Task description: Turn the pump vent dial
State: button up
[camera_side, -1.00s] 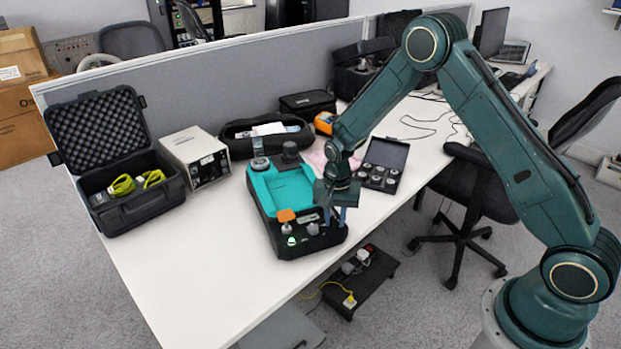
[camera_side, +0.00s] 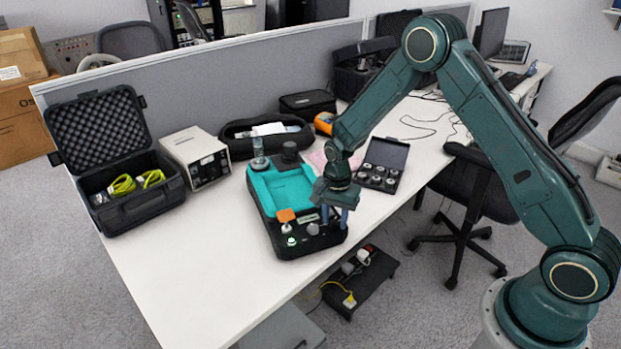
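The pump (camera_side: 262,205) is a teal and black unit lying on the white table. Its black front panel carries an orange block (camera_side: 285,215), a grey knob (camera_side: 313,229) and a green-lit button (camera_side: 291,241). My gripper (camera_side: 335,219) points down at the right part of this panel, just right of the grey knob. Its two blue-grey fingers stand a little apart, with their tips at or close to the panel. Which part is the vent dial is not clear. Anything between the fingers is too small and dark to make out.
An open black case (camera_side: 140,207) with yellow-green items and a white instrument box (camera_side: 190,150) stand left of the pump. Behind are a black soft case (camera_side: 235,145) and, to the right, an open box of round parts (camera_side: 385,155). The table's left front is clear.

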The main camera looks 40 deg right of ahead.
aim_at(335, 220)
jog(key=shift+o, duration=0.9)
jog(key=shift+r, duration=0.1)
notch_tip(335, 220, up, 14)
dwell(0.5)
